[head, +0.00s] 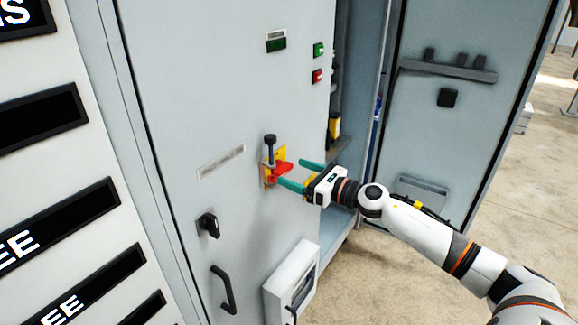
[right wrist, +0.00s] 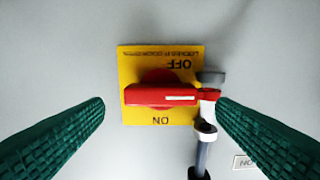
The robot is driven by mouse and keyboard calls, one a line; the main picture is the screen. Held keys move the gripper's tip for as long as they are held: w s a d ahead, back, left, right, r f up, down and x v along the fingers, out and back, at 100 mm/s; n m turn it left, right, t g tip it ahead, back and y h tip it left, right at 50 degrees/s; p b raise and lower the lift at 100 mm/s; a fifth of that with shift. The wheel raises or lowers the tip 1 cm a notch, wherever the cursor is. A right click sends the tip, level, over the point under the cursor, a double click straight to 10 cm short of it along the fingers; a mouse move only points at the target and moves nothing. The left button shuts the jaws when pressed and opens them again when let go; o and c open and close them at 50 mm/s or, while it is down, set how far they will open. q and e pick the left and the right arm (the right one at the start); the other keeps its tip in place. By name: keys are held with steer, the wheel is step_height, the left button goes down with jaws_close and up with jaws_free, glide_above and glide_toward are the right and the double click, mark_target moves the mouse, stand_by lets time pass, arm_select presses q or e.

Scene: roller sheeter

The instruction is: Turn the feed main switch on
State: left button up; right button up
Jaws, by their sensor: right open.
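The feed main switch shows in the head view as a red handle (head: 281,170) on a yellow plate (head: 280,153), on a grey cabinet door. In the right wrist view the red handle (right wrist: 150,96) lies level across the yellow plate (right wrist: 135,57), whose words OFF and ON appear upside down. A grey and white fitting with a dark rod (right wrist: 203,150) sits at the handle's right end; in the head view its dark knob (head: 270,139) stands above the handle. My right gripper (head: 290,172) is open, its green fingers either side of the handle, apparently not touching it. My left gripper is out of view.
Green (head: 319,50) and red (head: 318,76) buttons sit above on the door. A black latch (head: 208,225), a black pull handle (head: 223,290) and a white box (head: 291,281) are lower down. An open cabinet door (head: 425,125) stands behind my right arm.

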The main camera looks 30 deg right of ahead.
mark_target(287, 170)
steer(key=shift+p+x, duration=0.4)
steer(key=shift+x, duration=1.1)
steer(key=shift+c, duration=0.3)
steer(key=c, duration=0.9)
